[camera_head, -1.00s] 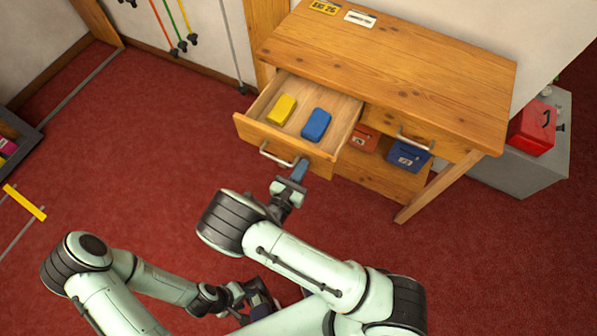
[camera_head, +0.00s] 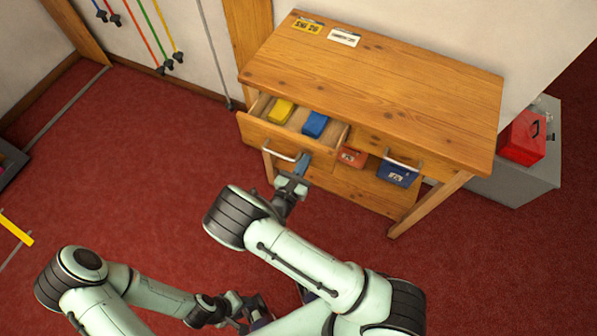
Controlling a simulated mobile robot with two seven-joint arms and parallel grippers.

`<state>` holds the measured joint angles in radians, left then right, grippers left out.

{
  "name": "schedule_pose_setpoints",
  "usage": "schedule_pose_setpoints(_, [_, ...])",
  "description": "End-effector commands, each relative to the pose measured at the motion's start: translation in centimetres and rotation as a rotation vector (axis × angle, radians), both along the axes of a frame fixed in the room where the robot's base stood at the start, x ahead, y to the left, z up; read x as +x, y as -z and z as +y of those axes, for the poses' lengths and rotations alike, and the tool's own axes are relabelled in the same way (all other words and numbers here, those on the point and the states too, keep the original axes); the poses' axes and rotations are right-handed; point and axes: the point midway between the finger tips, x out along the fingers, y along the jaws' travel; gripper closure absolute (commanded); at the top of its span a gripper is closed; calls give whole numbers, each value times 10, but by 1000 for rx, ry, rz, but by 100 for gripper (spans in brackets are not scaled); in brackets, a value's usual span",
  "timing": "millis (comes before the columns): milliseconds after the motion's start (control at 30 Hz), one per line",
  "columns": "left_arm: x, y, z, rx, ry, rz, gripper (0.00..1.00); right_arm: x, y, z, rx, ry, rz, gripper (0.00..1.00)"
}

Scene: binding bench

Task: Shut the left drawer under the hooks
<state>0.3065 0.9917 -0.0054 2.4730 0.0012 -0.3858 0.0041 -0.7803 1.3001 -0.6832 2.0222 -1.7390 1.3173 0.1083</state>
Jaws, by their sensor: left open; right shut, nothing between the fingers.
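The left drawer (camera_head: 266,131) of the wooden bench is partly open, with a yellow block (camera_head: 281,111) and a blue block (camera_head: 315,123) inside. Its front has a pale bar handle (camera_head: 281,153). My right gripper (camera_head: 301,164) is shut and empty, with its fingertips at the drawer front just right of the handle; I cannot tell if they touch. My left gripper (camera_head: 250,307) is low in the picture, well away from the bench and partly hidden behind my other arm.
The right drawer (camera_head: 362,142) looks shut, with its own handle. A red box (camera_head: 351,157) and a blue box (camera_head: 397,174) are below it. A grey cabinet (camera_head: 520,184) with a red case (camera_head: 525,137) stands at right. Red carpet at left is mostly clear.

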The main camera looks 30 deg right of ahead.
Motion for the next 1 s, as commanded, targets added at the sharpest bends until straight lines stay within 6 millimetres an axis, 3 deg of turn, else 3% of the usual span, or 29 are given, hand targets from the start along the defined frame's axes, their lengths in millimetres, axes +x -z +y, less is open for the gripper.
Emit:
schedule_pose_setpoints(200, [1, -2, 0, 0, -1, -1, 57, 35, 0, -47, 0, 6, -2, 100])
schedule_pose_setpoints(433, [0, 0, 0, 1, -1, 1, 57, 64, 0, -84, 0, 4, -1, 100])
schedule_pose_setpoints(700, [-1, 1, 0, 1, 0, 2, 57, 82, 0, -106, 1, 1, -2, 100])
schedule_pose_setpoints(1000, [-1, 1, 0, 1, 0, 2, 57, 87, -1, -112, -1, 1, -2, 100])
